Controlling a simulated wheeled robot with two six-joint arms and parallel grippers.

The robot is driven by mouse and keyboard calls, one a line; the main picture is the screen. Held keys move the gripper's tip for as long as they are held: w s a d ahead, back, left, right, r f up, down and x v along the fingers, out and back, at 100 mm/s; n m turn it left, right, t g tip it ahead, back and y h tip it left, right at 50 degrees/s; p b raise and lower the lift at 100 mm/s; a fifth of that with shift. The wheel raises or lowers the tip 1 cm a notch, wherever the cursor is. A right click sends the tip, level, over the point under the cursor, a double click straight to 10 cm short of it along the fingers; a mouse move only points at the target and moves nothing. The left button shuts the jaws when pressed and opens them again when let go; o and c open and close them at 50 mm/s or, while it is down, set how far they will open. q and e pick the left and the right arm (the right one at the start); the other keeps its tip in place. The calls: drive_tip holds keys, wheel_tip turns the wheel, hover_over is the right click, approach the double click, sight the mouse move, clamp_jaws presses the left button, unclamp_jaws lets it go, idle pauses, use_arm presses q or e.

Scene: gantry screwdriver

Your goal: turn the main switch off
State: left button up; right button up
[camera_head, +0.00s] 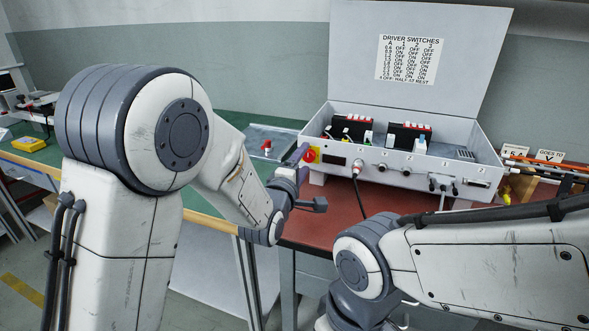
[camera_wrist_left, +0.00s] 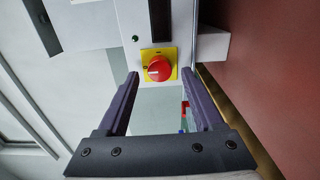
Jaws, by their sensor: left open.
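The main switch is a round red knob on a yellow plate (camera_wrist_left: 158,68) on the control box's front, at its left end. My left gripper (camera_head: 302,158) is at that left end of the box. In the left wrist view its two purple fingers (camera_wrist_left: 160,76) are open, with the tips on either side of the knob. Nothing is held. I cannot tell whether the fingertips touch the knob, or which way it is turned. My right gripper is not in view.
The open grey control box (camera_head: 398,178) stands on a red-brown bench top (camera_head: 325,225), with its lid raised and a "DRIVER SWITCHES" label (camera_head: 409,59). A cable (camera_head: 356,190) hangs from its front. A tray (camera_head: 255,140) with a small red item lies to the left. Rods (camera_head: 545,165) lie at right.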

use_arm(q)
drive_tip(key=v, duration=0.7)
drive_tip(key=shift+s, duration=0.25)
drive_tip(key=b, duration=0.2)
drive_tip(key=s+b, duration=0.1)
drive_tip(key=b, duration=0.1)
drive_tip(key=shift+a+f, duration=0.15)
drive_tip(key=shift+a, duration=0.05)
drive_tip(key=shift+s+a+b, duration=0.15)
drive_tip(key=shift+s+b, duration=0.35)
drive_tip(key=shift+b, duration=0.4)
